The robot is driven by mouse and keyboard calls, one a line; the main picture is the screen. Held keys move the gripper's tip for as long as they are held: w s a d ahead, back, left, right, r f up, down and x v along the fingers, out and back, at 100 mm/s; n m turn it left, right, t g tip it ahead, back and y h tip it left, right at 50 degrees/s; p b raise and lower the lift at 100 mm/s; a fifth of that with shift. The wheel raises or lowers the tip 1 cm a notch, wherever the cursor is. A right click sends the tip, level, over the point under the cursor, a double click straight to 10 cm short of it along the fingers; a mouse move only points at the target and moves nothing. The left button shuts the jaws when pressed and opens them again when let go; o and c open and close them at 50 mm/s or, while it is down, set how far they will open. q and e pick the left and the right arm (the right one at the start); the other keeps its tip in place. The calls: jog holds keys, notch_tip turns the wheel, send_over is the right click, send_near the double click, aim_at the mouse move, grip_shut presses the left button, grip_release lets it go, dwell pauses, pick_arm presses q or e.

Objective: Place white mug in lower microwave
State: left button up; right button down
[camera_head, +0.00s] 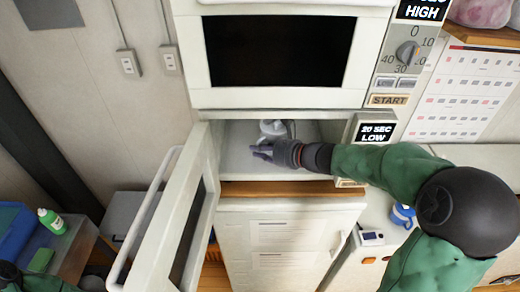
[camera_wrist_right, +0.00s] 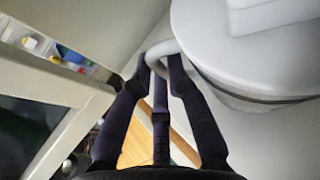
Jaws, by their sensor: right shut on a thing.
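The white mug (camera_head: 272,128) is inside the open lower microwave (camera_head: 232,160), near its middle. In the right wrist view the mug (camera_wrist_right: 250,50) fills the upper right, with its handle (camera_wrist_right: 158,48) between my fingertips. My right gripper (camera_head: 264,152) reaches into the cavity from the right and is shut on the handle; it also shows in the right wrist view (camera_wrist_right: 160,70). I cannot tell whether the mug touches the microwave floor. My left gripper is not seen; only a bit of my left arm shows at the lower left.
The lower microwave's door (camera_head: 190,215) stands open to the left, with a long handle. The upper microwave (camera_head: 280,50) is shut above. A drawer cabinet (camera_head: 285,240) stands below. A green bottle (camera_head: 52,221) and blue bin (camera_head: 15,232) are at left.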

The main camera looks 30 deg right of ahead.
jog(key=shift+w+d+f, duration=0.45)
jog(key=shift+w+d, duration=0.05)
jog(key=shift+w, duration=0.3)
jog(key=shift+f, duration=0.25)
jog(key=shift+s+a, duration=0.1)
jog(key=shift+f+b, duration=0.2)
jog(key=shift+b, duration=0.1)
jog(key=c, duration=1.2)
grip_release()
